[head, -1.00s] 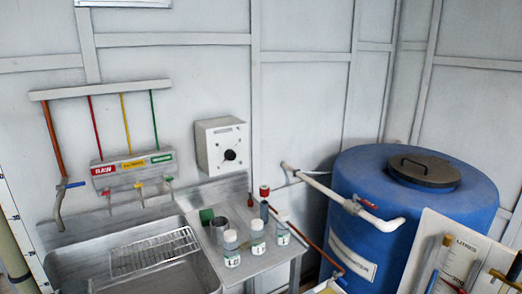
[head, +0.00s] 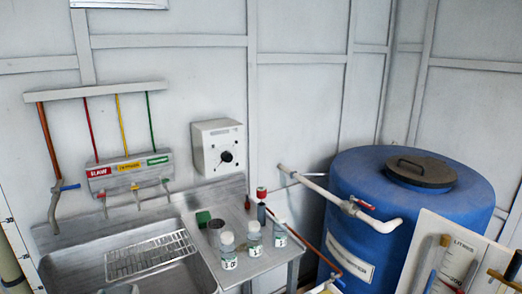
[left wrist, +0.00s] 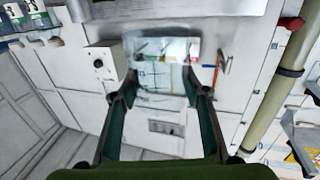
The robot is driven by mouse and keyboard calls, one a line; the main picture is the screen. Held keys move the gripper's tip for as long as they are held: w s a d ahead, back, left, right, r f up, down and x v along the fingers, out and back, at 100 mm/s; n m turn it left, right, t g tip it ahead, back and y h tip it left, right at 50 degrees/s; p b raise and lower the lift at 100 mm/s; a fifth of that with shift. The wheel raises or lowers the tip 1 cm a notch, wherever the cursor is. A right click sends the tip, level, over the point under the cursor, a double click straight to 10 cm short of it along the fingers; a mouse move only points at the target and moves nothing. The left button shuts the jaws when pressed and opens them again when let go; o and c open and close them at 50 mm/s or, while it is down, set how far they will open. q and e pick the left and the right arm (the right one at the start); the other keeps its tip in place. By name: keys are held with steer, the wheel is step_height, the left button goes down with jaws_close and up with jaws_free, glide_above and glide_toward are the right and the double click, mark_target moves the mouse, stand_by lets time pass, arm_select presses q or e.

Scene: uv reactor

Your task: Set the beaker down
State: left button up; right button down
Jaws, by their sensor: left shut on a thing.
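In the left wrist view a clear beaker (left wrist: 160,75) with markings on its wall stands between the two fingers of my left gripper (left wrist: 160,92). The fingers are shut on it from both sides. The beaker's base and what lies under it cannot be made out. In the head view my left gripper is not clearly visible. A pale thing (head: 122,289) shows at the bottom edge over the sink; I cannot tell if it is the beaker. My right gripper is in neither view.
A steel sink (head: 70,268) with a wire rack (head: 150,256) is at lower left. The drainboard (head: 262,262) beside it holds labelled bottles (head: 254,240), a metal cup (head: 217,227) and a green block (head: 203,217). A blue drum (head: 365,225) stands right.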

arm_select(q)
steer(key=s+d+f+m+h+b, duration=0.1)
steer(key=s+d+m+h+b, duration=0.15)
steer(key=d, duration=0.35)
steer(key=s+d+f+m+h+b, duration=0.1)
steer(key=s+d+f+h, duration=0.15)
steer(key=d, duration=0.45)
steer(key=s+f, duration=0.1)
steer(key=s, duration=0.7)
steer(key=shift+s+f+t, duration=0.3)
steer(key=shift+s+f, duration=0.1)
steer(key=shift+n, duration=0.25)
steer(key=w+d+r+m+g+h, duration=0.2)
steer(key=w+d+m+g+h, duration=0.2)
steer(key=d+m+g+h, duration=0.1)
steer(key=w+d+r+m+g+h, duration=0.3)
steer(key=d+m+h, duration=0.4)
steer(key=d+h, duration=0.3)
steer(key=shift+w+d+m+g+h, duration=0.3)
steer(key=shift+w+d+g, duration=0.2)
steer(key=shift+d+g, duration=0.4)
steer(key=shift+m+g, duration=0.3)
